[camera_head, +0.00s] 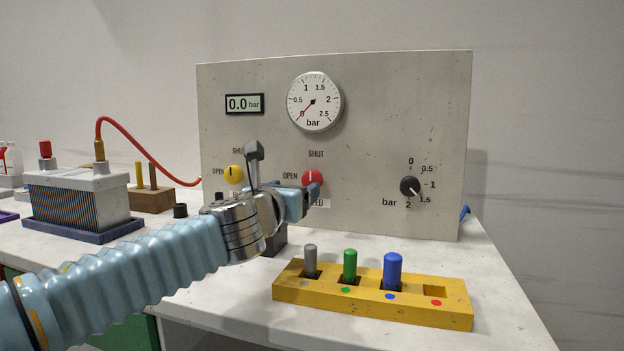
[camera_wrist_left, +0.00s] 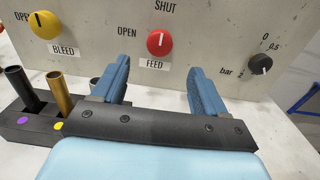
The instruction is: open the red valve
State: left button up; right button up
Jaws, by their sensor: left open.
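The red valve (camera_head: 312,177) is a round knob on the grey panel, labelled FEED. Its white mark stands upright, towards SHUT; OPEN is at its left. It also shows in the left wrist view (camera_wrist_left: 160,44). My left gripper (camera_head: 306,195) is in front of the panel at the red valve, partly hiding the label under it. In the left wrist view my left gripper (camera_wrist_left: 160,76) is open and empty. Its two blue fingers stand apart, pointing at the panel, with the knob framed between and just beyond their tips. My right gripper is not in view.
The yellow BLEED knob (camera_head: 234,174) is left of the red valve. A black dial (camera_head: 409,186) is at the right. The gauge (camera_head: 315,101) and display (camera_head: 244,104) read zero. A yellow rack (camera_head: 372,312) with pegs stands in front; a black block (camera_wrist_left: 28,125) holds tubes.

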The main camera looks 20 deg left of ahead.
aim_at(311, 179)
pick_arm(q)
jog(key=w+p, duration=0.1)
jog(key=w, duration=1)
jog(key=shift+d+p, duration=0.2)
jog(key=shift+p, duration=0.2)
jog(key=shift+s, duration=0.1)
jog(key=shift+c, duration=0.3)
jog(key=c, duration=1)
